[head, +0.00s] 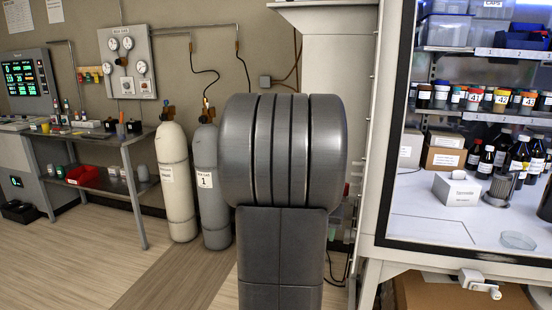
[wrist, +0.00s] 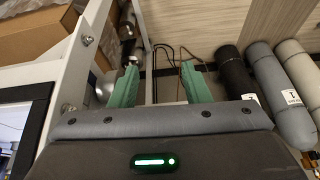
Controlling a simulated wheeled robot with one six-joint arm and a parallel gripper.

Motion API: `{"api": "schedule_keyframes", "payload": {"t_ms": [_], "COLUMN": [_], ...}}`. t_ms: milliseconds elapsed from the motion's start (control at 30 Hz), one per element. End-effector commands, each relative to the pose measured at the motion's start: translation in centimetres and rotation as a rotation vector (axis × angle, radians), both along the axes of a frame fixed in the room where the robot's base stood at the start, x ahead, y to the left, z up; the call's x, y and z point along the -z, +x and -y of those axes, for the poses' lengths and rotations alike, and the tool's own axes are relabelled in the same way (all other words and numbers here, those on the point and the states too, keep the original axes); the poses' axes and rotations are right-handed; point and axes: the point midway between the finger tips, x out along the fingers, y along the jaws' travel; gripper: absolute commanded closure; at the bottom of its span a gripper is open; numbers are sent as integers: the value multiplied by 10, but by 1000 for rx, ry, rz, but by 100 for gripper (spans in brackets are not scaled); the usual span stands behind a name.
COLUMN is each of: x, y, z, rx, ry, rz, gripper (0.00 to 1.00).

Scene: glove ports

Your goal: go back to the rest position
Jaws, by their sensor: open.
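My gripper (wrist: 158,86) shows in the wrist view with its two green fingers spread apart. Nothing is between the fingers, so it is open and empty. Behind it in that view are the floor, some dark cables and a white frame leg. In the head view a large grey rounded part of my own arm fills the middle, and my gripper cannot be seen there.
A glove box (head: 384,150) stands at the right, with bottles and a white box (head: 457,190) inside. Two gas cylinders (head: 174,180) (head: 211,185) stand left of my arm. A metal bench (head: 100,140) is at the far left. Floor at lower left is clear.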

Motion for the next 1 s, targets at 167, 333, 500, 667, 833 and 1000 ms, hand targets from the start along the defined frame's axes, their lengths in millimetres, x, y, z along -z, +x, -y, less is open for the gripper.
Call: {"api": "schedule_keyframes", "payload": {"t_ms": [167,333,500,667,833,1000], "x": [37,66,95,121,149,172], "y": [4,7,10,13,15,16], "z": [-4,-8,-11,-15,-19,-22], "rx": [-27,-53,-78,-101,-126,-145], "ry": [1,2,2,2,3,2], "rz": [-1,-1,-2,-1,-1,0], "gripper": [57,57,57,57,57,57]}}
